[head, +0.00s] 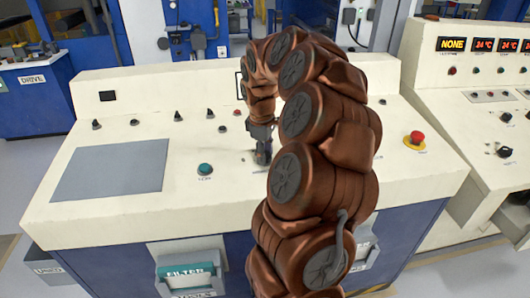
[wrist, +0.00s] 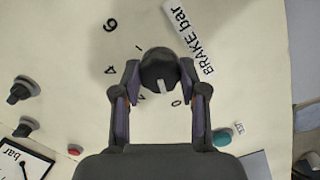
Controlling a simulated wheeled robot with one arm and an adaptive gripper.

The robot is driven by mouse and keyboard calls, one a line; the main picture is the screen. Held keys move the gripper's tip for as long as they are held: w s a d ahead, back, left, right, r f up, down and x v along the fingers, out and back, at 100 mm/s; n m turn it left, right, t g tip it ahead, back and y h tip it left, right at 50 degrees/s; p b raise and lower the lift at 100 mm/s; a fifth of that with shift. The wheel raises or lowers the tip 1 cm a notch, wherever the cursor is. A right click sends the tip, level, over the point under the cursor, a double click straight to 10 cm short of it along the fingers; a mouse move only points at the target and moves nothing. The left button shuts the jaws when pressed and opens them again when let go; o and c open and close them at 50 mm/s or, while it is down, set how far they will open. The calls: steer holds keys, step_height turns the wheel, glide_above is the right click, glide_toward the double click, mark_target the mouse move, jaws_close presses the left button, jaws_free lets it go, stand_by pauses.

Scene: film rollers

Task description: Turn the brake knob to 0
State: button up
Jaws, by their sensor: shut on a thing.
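The black brake knob (wrist: 158,66) stands on the cream panel beside a white label (wrist: 188,38) reading "BRAKE bar". Its white pointer mark faces down in the wrist view, just left of the printed 0 (wrist: 176,103). Other dial digits, a 6 (wrist: 110,25) and a 4 (wrist: 110,70), lie to the left. A digit near the left finger is partly hidden. My gripper (wrist: 159,74) is shut on the knob, one finger on each side. In the head view my gripper (head: 263,152) reaches down to the panel and the knob is mostly hidden.
A teal button (head: 205,169) lies left of my gripper on the console. Several small black knobs (head: 178,115) stand farther back. A red emergency button (head: 416,138) on a yellow base is at right. A flat grey plate (head: 110,168) covers the left part.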

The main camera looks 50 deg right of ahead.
steer(key=shift+n, duration=0.6)
steer(key=o, duration=1.1)
steer(key=shift+o, duration=0.2)
steer(key=shift+r, duration=0.1)
step_height(320, 180, up, 12)
steer(key=a, duration=0.1)
steer(key=shift+a, duration=0.2)
